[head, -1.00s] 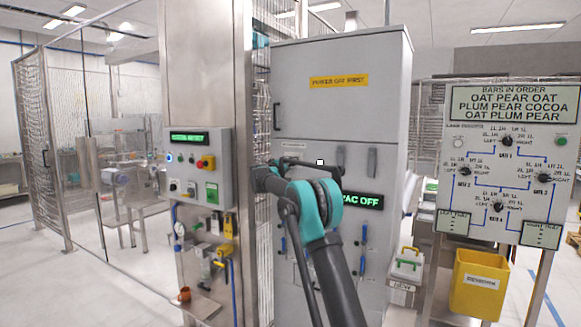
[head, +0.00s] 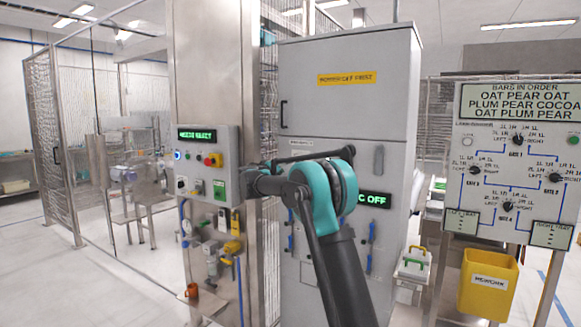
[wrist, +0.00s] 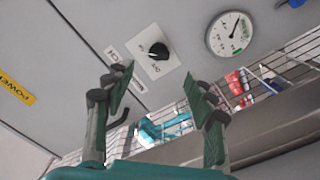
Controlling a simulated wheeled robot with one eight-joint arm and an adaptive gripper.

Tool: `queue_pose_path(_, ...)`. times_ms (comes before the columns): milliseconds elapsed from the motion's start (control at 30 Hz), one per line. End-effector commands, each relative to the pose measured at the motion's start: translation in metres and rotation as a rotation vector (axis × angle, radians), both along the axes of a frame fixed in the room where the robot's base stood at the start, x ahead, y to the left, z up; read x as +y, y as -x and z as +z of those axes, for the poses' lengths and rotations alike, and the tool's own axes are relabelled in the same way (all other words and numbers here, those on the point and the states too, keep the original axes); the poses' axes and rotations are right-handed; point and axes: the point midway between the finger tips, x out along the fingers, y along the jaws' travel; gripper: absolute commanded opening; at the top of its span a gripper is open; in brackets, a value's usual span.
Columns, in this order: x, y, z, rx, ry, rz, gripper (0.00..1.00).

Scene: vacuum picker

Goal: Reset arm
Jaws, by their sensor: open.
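My gripper (wrist: 157,92) shows in the wrist view with its two green-padded fingers spread apart and nothing between them. Beyond the fingers is a black rotary knob (wrist: 158,50) on a white plate on a grey cabinet face; I cannot tell the distance, but no contact shows. In the head view my teal and dark grey arm rises in front of the grey cabinet (head: 350,80), bent at the elbow and reaching left towards the steel column. My gripper is not clear in the head view.
A control box (head: 205,165) with a green display, buttons and switches is on the steel column (head: 208,60), left of my arm. A dial gauge (wrist: 230,34) sits right of the knob. A yellow bin (head: 488,282) hangs below a routing panel (head: 512,165). Floor at left is open.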

Motion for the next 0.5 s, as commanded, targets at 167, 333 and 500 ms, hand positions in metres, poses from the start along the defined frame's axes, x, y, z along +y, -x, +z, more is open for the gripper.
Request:
queue_pose_path(167,0.0060,0.0080,0.0000,0.000,0.000,0.000,0.55)
queue_pose_path(333,0.0061,0.0084,0.0000,0.000,0.000,0.000,0.55)
queue_pose_path(500,0.0036,0.0100,-0.0011,0.003,-0.004,-0.003,0.55)
